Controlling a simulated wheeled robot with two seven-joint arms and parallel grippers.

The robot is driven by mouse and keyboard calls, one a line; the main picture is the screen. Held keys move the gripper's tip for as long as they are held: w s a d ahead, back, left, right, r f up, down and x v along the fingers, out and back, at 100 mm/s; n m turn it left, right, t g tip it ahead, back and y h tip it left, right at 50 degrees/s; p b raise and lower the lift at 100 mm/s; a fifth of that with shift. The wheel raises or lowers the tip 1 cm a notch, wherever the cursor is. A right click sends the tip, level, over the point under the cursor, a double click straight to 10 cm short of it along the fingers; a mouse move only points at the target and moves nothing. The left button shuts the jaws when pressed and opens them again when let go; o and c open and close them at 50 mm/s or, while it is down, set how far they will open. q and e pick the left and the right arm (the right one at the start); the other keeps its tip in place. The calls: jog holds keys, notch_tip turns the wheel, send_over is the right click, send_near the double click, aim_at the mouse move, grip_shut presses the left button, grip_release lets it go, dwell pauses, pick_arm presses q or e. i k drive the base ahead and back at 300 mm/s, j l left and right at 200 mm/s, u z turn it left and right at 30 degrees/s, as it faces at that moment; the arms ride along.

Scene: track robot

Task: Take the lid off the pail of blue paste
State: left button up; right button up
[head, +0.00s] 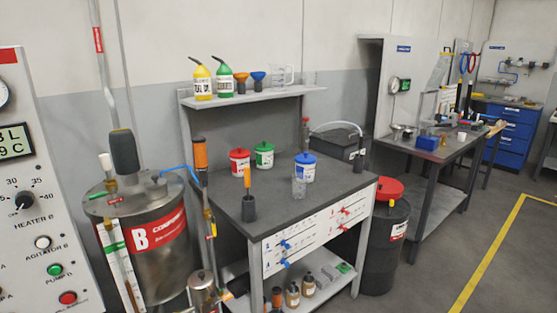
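The pail of blue paste (304,172) is a small white pail with a blue label band. It stands upright on the dark grey workbench top (335,186), right of the middle. Its blue lid (305,158) sits on top of it. A clear glass beaker (299,187) stands just in front of the pail and overlaps its lower left edge in the picture. Neither of my grippers shows in the head view.
A red-lidded pail (239,163) and a green-lidded pail (264,155) stand left of the blue one. A dark holder (248,209) with an orange-handled tool is at the front. A steel tank (160,255) stands left; a black drum (385,245) stands right.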

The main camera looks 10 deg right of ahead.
aim_at(305, 158)
jog(key=i+l+u, duration=0.15)
jog(key=u, duration=0.2)
jog(key=i+l+u, duration=0.1)
jog(key=l+u, duration=0.55)
jog(key=i+j, duration=0.05)
